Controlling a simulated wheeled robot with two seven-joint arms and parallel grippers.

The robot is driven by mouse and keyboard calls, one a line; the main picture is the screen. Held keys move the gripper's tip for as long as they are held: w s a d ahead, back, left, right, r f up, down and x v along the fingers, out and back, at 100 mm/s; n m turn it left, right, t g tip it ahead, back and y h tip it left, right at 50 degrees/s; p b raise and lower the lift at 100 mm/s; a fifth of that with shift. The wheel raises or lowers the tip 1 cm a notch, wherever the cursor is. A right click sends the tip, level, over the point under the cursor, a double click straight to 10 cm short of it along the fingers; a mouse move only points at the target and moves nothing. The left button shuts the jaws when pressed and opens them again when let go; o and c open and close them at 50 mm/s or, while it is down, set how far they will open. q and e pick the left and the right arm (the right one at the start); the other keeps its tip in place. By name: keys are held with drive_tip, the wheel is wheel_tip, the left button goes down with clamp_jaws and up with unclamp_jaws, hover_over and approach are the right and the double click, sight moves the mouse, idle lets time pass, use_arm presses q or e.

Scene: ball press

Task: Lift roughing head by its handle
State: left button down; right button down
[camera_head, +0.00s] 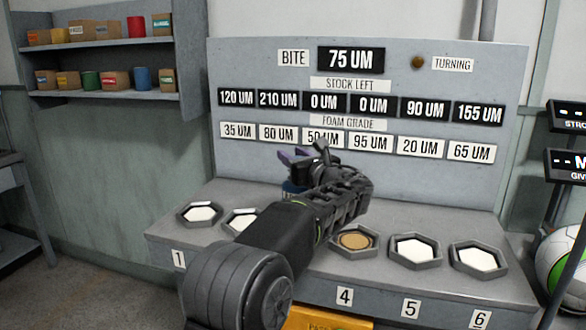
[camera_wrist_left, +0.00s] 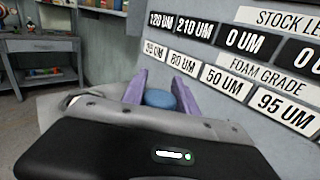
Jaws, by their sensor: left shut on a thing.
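My left gripper (camera_head: 296,158) reaches in over the bench above the third station. In the left wrist view its two purple fingers (camera_wrist_left: 159,92) are shut on a round blue thing (camera_wrist_left: 160,99), which I take to be the roughing head's handle. In the head view a small blue part (camera_head: 291,187) shows below the fingers. The rest of the head and the third station are hidden behind my arm. I cannot tell whether the head touches the bench or hangs clear of it. My right gripper is not in view.
The grey bench (camera_head: 160,236) has numbered hexagonal trays. Tray four (camera_head: 355,241) holds a tan disc; trays one (camera_head: 201,214), five (camera_head: 415,251) and six (camera_head: 479,257) look white inside. An upright board (camera_head: 370,60) behind reads BITE 75 UM. A yellow box (camera_head: 325,318) sits below the bench front.

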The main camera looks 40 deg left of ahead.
use_arm(q)
drive_tip(key=shift+r, duration=0.5)
